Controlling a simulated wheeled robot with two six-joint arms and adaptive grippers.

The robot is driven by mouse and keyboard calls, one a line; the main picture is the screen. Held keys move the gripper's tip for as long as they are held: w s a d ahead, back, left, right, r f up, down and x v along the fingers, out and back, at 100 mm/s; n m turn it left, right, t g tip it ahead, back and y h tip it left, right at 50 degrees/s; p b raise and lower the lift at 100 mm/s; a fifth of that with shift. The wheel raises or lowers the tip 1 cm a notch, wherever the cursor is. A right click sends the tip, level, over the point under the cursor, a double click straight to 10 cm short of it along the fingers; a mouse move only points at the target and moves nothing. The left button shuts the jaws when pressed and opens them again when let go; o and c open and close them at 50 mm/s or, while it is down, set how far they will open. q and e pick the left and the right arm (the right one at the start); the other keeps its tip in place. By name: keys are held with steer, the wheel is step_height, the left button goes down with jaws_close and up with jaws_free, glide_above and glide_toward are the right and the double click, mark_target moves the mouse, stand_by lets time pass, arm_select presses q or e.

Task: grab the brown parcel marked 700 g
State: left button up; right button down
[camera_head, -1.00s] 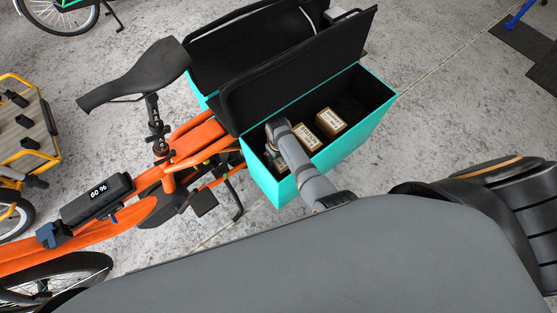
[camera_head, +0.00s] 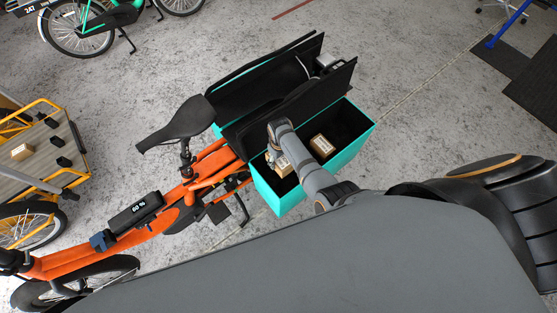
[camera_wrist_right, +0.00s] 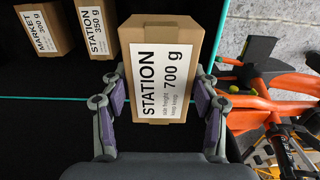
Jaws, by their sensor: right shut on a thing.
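The brown parcel marked STATION 700 g (camera_wrist_right: 166,65) fills the middle of the right wrist view, its white label facing the camera. My right gripper (camera_wrist_right: 161,92) is shut on it, with one purple-padded finger at each side. In the head view my right arm reaches over the turquoise cargo box (camera_head: 345,166) of the orange bike; its gripper (camera_head: 273,158) and the held parcel are mostly hidden there. How high the parcel is above the box floor I cannot tell. My left gripper is in no view.
Brown parcels marked STATION 350 g (camera_wrist_right: 97,28) and MARKET 350 g (camera_wrist_right: 45,30) stand beside the held one. The box's black lid (camera_head: 300,98) stands open behind. The orange bike (camera_head: 172,205) is at the left. Another parcel (camera_head: 22,151) lies on a yellow-framed bike.

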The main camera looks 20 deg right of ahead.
arm_select(q)
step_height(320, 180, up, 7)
steer(key=p, duration=0.5)
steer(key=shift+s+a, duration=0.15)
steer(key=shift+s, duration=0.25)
arm_select(e)
step_height(320, 180, up, 7)
steer(key=shift+f, duration=0.1)
